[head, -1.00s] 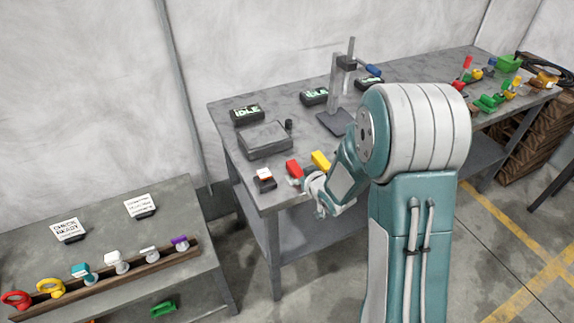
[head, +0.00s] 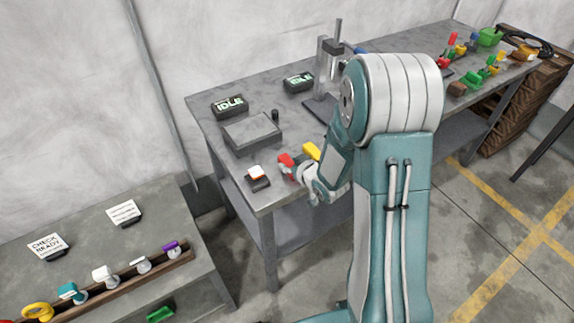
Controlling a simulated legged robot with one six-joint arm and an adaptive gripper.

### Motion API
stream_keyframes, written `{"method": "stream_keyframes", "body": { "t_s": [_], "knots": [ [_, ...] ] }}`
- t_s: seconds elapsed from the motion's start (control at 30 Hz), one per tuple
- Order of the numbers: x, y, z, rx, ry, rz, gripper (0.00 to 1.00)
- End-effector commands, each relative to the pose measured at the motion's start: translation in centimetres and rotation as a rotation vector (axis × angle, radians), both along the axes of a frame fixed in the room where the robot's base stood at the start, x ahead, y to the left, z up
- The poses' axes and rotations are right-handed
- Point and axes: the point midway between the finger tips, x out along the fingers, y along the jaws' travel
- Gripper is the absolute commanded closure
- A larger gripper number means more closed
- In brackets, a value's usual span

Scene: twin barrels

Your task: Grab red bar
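The red bar (head: 285,159) is near the front left corner of the long grey table, beside a yellow block (head: 311,151). My gripper (head: 290,170) is at the near side of the red bar and covers part of it. The two look very close or touching. The fingers are small and partly hidden, so I cannot tell whether they are open or closed around the bar.
A black box with an orange-white top (head: 256,174) stands left of the gripper. A grey case (head: 251,135) lies behind. A stand (head: 322,80) rises farther back. A lower bench (head: 150,225) with coloured handles is at the left.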

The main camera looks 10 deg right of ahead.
Motion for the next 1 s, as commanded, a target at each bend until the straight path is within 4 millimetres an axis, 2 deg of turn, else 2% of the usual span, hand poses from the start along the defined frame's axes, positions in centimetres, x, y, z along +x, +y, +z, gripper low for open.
{"method": "stream_keyframes", "body": {
  "t_s": [0.03,0.07,0.3,0.53,0.73,1.0],
  "knots": [
    [0.0,0.1,0.0,-0.002,0.001,-0.001,0.93],
    [0.0,0.2,0.0,-0.004,0.001,0.000,1.00],
    [0.0,0.9,0.0,-0.011,0.001,0.001,1.00],
    [0.0,0.6,0.6,-0.008,0.001,0.001,1.00],
    [-0.1,0.1,3.8,-0.007,-0.007,-0.002,1.00],
    [-2.7,-3.3,8.9,-0.011,-0.008,-0.005,1.00]
  ]
}}
